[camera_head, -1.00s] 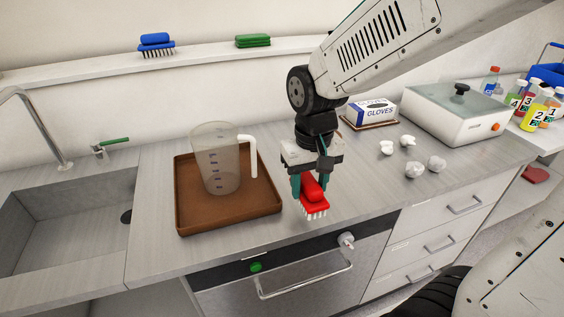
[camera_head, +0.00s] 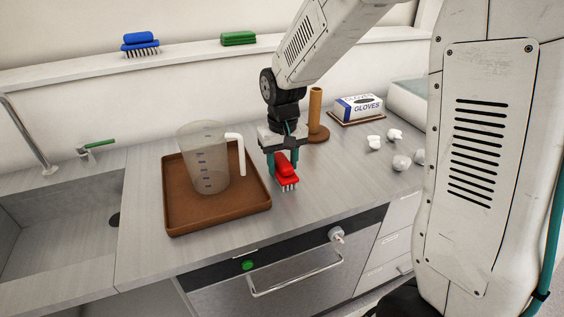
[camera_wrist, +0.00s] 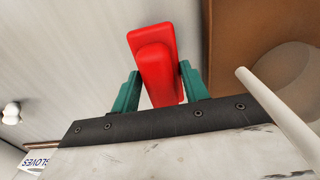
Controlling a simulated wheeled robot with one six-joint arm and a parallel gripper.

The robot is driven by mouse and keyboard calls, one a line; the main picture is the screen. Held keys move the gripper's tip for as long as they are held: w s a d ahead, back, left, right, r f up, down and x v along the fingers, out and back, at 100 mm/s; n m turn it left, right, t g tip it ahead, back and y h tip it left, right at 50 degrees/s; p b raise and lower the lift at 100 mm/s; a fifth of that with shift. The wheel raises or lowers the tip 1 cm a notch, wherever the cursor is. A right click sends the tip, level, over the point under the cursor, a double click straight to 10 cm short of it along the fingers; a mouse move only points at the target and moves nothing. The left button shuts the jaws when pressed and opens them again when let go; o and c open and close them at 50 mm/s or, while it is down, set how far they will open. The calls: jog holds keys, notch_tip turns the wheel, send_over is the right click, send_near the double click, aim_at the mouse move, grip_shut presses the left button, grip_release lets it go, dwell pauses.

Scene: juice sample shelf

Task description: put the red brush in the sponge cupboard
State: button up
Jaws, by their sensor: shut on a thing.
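The red brush (camera_head: 286,172), with pale bristles pointing down, is held between the teal fingers of my gripper (camera_head: 284,165). It is over the counter, just right of the brown tray; I cannot tell whether the bristles touch the counter. In the wrist view my gripper (camera_wrist: 160,88) is shut on the red brush (camera_wrist: 155,60), with a finger on each side. I cannot tell which front is the sponge cupboard. Below the counter is a closed front (camera_head: 285,280) with a dark top strip, a bar handle, a green round mark and a pale knob.
The brown tray (camera_head: 180,222) holds a clear measuring jug (camera_head: 205,160). A brown post (camera_head: 315,110) on a round base stands behind my gripper. A glove box (camera_head: 358,107) and several white crumpled pieces lie right. A blue brush (camera_head: 140,42) and green sponge (camera_head: 238,38) sit on the shelf.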

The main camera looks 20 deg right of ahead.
jog(key=shift+f, duration=0.1)
jog(key=o, duration=1.1)
